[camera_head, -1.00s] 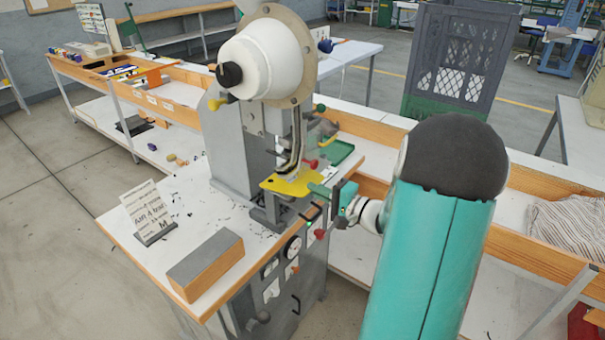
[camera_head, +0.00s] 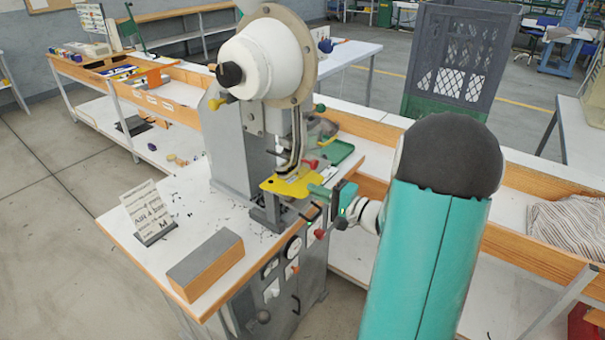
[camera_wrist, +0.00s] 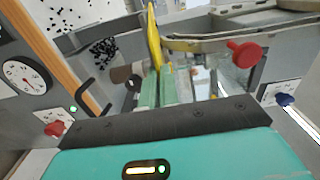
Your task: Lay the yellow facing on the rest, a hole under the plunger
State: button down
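The yellow facing (camera_head: 284,187) is a flat plate at the press head, roughly level, over the grey rest (camera_head: 265,214). It also shows almost edge-on in the wrist view (camera_wrist: 153,38). My gripper (camera_head: 318,191) comes from the right, with its green fingers closed on the facing's right edge. In the wrist view the fingers (camera_wrist: 159,84) pinch the plate between them. The plunger (camera_head: 293,158) hangs just above the facing. I cannot tell whether the facing touches the rest or whether a hole lines up with the plunger.
The press (camera_head: 268,62) stands on a white-topped bench. A grey and wooden block (camera_head: 206,265) and a printed card on a stand (camera_head: 149,212) are at the front left. A green tray (camera_head: 338,152) lies behind the press. A red knob (camera_wrist: 247,53) sits close to the fingers.

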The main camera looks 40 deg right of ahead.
dwell(0.4)
jog(key=c, duration=1.6)
grip_release()
jog(key=shift+s, duration=0.1)
jog(key=v, duration=0.6)
jog(key=shift+s+d, duration=0.15)
jog(key=shift+s, duration=0.25)
